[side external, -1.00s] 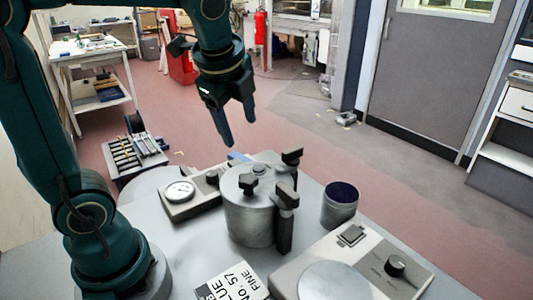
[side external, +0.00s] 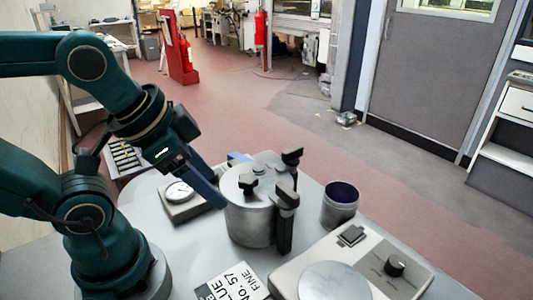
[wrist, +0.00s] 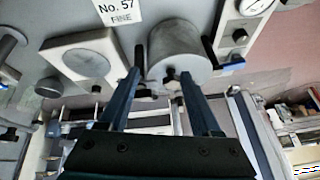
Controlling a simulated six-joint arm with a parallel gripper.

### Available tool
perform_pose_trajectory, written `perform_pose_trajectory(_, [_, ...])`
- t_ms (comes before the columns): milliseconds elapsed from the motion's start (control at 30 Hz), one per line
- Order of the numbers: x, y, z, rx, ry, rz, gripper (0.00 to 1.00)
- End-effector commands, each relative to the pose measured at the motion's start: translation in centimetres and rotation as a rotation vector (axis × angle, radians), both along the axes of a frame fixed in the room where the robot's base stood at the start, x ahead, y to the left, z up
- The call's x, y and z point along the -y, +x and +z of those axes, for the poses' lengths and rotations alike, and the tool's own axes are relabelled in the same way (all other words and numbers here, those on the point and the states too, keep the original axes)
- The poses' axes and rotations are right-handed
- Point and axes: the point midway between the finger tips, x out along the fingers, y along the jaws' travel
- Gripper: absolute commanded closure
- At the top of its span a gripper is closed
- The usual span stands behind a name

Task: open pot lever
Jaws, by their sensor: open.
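The grey metal pot (side external: 249,222) stands on the bench in the side view. In the wrist view my gripper (wrist: 163,78) is open, with the pot (wrist: 178,48) beyond the spread fingers. I cannot tell whether a finger touches the pot.
A gauge box (side external: 180,192) stands left of the pot. A dark-filled cup (side external: 339,204) and a box with a round plate and knob (side external: 352,266) are to the right. A "No. 57 FINE" label block (side external: 233,284) lies in front.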

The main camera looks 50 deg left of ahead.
Motion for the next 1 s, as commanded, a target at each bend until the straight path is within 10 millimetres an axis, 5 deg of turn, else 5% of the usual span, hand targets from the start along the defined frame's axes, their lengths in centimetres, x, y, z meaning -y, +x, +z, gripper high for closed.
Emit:
perform_pose_trajectory(433, [-0.2, -0.6, 0.5, -0.029, -0.183, 0.37, 0.35])
perform_pose_trajectory(1000, [-0.4, -0.7, 0.8, -0.038, -0.158, 0.347, 0.35])
